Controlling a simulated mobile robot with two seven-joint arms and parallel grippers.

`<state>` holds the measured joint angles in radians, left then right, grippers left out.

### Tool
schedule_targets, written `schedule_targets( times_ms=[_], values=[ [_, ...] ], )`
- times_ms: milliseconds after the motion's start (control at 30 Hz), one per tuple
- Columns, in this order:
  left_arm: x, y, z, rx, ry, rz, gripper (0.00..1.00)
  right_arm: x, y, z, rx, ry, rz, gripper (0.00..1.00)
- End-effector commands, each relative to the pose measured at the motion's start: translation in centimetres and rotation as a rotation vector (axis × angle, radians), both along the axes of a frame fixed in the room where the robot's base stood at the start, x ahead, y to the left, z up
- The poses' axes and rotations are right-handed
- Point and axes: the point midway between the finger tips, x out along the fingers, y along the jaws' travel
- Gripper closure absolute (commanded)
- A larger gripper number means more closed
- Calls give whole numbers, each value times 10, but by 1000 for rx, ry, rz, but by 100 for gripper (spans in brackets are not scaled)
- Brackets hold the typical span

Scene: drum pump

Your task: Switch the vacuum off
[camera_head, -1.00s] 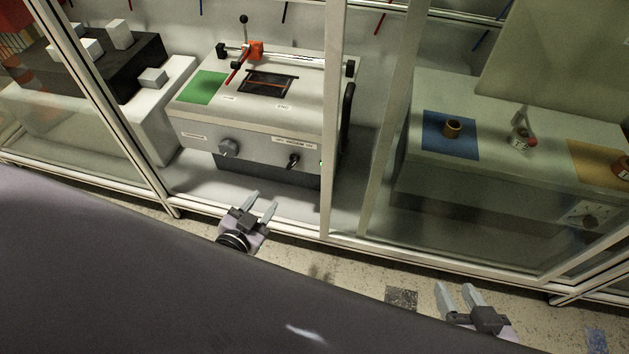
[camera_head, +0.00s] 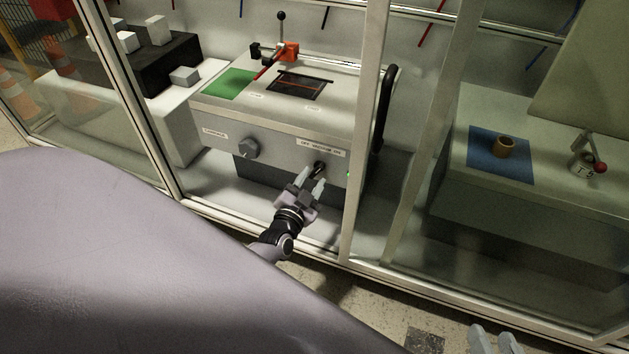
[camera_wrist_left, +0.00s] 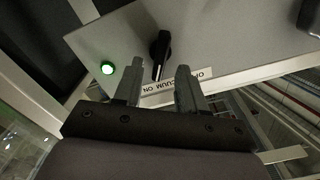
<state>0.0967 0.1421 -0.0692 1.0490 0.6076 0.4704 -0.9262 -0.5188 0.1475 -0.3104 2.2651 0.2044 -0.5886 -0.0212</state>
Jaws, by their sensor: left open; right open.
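The vacuum switch (camera_head: 319,167) is a small black knob on the front panel of the grey machine (camera_head: 330,125), by a label reading VACUUM ON. In the left wrist view the label is upside down. The black knob (camera_wrist_left: 160,52) has a white mark and its lower end points toward the ON side. A green light (camera_wrist_left: 108,68) beside it is lit. My left gripper (camera_head: 311,181) is open and empty, its fingertips just in front of and below the switch, seemingly not touching. My right gripper (camera_head: 494,338) is open at the bottom edge, partly cut off.
A second knob (camera_head: 249,148) sits left on the same panel. The machine's top carries a green pad (camera_head: 230,83) and a red-and-black lever (camera_head: 285,48). Cabinet frame posts (camera_head: 365,130) stand just right of my left gripper. A blue pad (camera_head: 485,165) with a brass cup lies right.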

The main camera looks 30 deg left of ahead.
Motion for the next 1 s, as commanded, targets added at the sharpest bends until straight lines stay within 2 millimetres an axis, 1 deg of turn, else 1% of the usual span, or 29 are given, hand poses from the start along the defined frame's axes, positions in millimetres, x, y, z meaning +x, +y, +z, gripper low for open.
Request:
schedule_targets(
  times_ms=[33,167,467,500,567,600,633,1000],
  values=[
    [6,1,-2,0,-1,-1,60,1,2,-3,13,0,4,57],
    [16,3,-1,0,-1,-1,60,2,6,-3,36,2,10,57],
    [18,4,0,1,2,-1,60,2,7,-2,43,2,12,57],
    [18,4,0,1,2,0,63,2,7,-2,43,2,12,57],
    [18,4,0,0,1,0,82,2,7,-2,43,2,12,57],
    [18,4,0,0,1,0,95,2,7,-2,43,2,12,57],
    [18,4,0,0,1,0,100,2,7,-2,43,2,12,57],
    [18,4,0,-32,-5,0,100,2,7,-1,44,1,13,57]
  ],
)
